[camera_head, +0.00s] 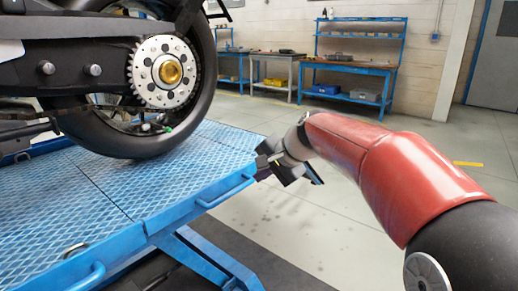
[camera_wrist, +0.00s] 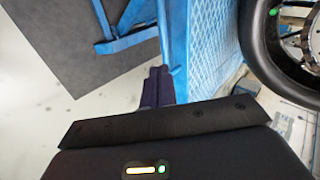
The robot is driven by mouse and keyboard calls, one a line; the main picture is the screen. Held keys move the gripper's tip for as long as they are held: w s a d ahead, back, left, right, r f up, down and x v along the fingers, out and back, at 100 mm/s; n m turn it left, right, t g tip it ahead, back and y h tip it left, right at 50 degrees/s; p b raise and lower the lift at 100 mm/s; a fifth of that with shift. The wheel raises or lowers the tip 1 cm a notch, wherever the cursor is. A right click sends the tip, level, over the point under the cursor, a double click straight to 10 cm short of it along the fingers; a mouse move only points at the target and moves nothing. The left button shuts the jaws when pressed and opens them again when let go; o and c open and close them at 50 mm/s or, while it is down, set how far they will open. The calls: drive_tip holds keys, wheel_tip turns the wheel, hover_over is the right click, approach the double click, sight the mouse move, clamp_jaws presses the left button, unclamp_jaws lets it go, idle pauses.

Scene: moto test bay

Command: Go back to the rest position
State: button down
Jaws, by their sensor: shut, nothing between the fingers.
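My gripper (camera_head: 262,168) is at the end of my red arm, beside the right edge of the blue lift platform (camera_head: 215,160) in the head view. In the wrist view my gripper's two dark fingers (camera_wrist: 156,88) are together with nothing between them, close to the platform's blue edge. Whether they touch that edge I cannot tell. The motorcycle's rear wheel (camera_head: 125,140) stands on the platform to the left of my gripper. A small green spot (camera_head: 168,129) shows low on the wheel, and also in the wrist view (camera_wrist: 273,12).
A blue side handle (camera_head: 226,192) sticks out from the platform edge near my gripper. Blue lift legs (camera_head: 205,262) stand below. Blue workbenches (camera_head: 348,66) line the far wall. The grey floor (camera_head: 300,215) to the right of the platform is open.

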drive_tip(key=s+d+f+n+h, duration=0.2)
drive_tip(key=s+d, duration=0.3)
drive_tip(key=s, duration=0.5)
drive_tip(key=s+d+f+n+h, duration=0.2)
drive_tip(key=s+d+f, duration=0.2)
drive_tip(key=s, duration=0.6)
drive_tip(key=s+d+f+n+h, duration=0.2)
drive_tip(key=s+d+f, duration=0.2)
drive_tip(key=s+d, duration=0.3)
drive_tip(key=s, duration=0.3)
drive_tip(key=shift+s+n, duration=0.15)
drive_tip(key=shift+n, duration=0.15)
drive_tip(key=shift+f, duration=0.1)
